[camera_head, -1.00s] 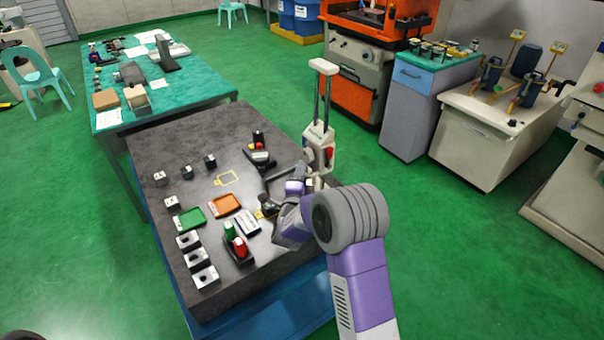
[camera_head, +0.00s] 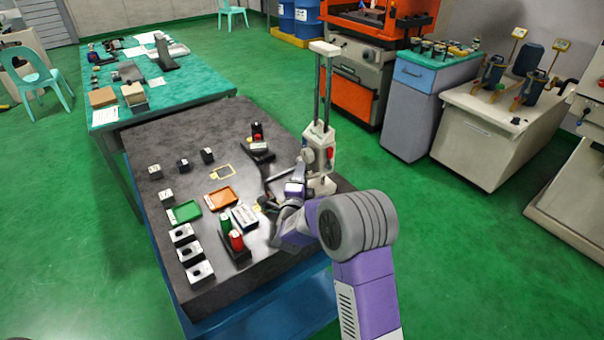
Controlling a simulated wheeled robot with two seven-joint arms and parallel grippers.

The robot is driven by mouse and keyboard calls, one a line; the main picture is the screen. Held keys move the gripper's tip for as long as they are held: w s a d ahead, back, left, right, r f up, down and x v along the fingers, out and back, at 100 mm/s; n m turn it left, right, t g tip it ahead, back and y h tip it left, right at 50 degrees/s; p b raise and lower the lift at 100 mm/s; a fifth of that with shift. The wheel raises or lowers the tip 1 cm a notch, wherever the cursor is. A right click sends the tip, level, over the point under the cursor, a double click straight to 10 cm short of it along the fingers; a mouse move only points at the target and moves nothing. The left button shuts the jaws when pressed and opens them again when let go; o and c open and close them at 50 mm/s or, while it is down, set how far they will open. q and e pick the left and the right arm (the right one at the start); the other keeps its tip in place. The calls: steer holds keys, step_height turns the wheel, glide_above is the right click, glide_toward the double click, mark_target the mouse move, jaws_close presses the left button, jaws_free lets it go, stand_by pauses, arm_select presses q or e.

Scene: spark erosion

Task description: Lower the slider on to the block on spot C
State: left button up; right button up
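The height gauge (camera_head: 326,48) stands upright at the right edge of the dark stone table, with two tall columns. Its pale slider (camera_head: 318,146) with a red part sits low on the columns. A dark arm reaches left from the slider, low over the stone. My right gripper (camera_head: 291,190) is at the front of the slider, by this arm; its fingertips are too small and partly hidden to tell their state. A yellow-outlined spot (camera_head: 222,171) looks bare. I cannot read a letter C, and any block under the dark arm is hidden. My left gripper is out of view.
The stone table (camera_head: 150,135) holds small blocks (camera_head: 183,164), a green tray (camera_head: 184,212), an orange tray (camera_head: 221,196), several silver blocks (camera_head: 187,253) and green and red bottles (camera_head: 236,240) left of my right arm. A teal table (camera_head: 200,85) stands behind.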

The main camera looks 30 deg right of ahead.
steer(key=shift+r, duration=0.1)
steer(key=v, duration=0.7)
steer(key=shift+s+a, duration=0.2)
steer(key=shift+s, duration=0.05)
